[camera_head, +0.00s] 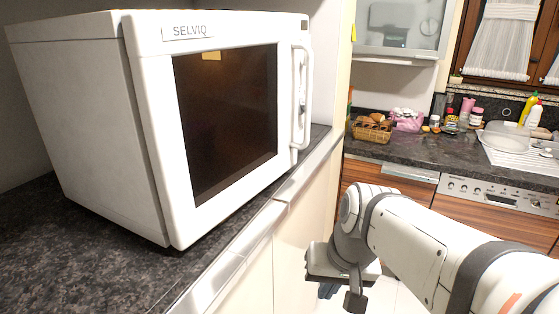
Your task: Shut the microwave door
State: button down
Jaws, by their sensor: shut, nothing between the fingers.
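The white microwave (85,110) stands on the dark countertop at the left, labelled SELVIQ. Its door (225,120) has a dark window and faces right toward the room. The door looks flush or nearly flush with the body; its handle side is turned away, so I cannot tell whether a small gap stands there. The vertical white handle (302,97) is on the door's right edge. My gripper (356,299) is shut and empty. It is low, in front of the cabinets, to the right of and below the door, apart from the handle.
The speckled dark counter (75,255) has a light front edge above cream cabinets (305,210). Across the aisle, another counter holds a bread basket (372,130), several bottles and jars, and a white sink (515,145). A tall cream panel stands just right of the microwave.

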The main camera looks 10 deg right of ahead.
jog(key=w+d+r+m+t+y+b, duration=0.25)
jog(key=w+r+m+y, duration=0.2)
jog(key=w, duration=0.35)
jog(key=m+t+y+b, duration=0.2)
jog(key=t+y+b, duration=0.1)
jog(key=t+y, duration=0.2)
send_near(288, 163)
jog(key=p+x, duration=0.2)
jog(key=x, duration=0.4)
jog(key=shift+w+a, duration=0.1)
jog(key=shift+a, duration=0.1)
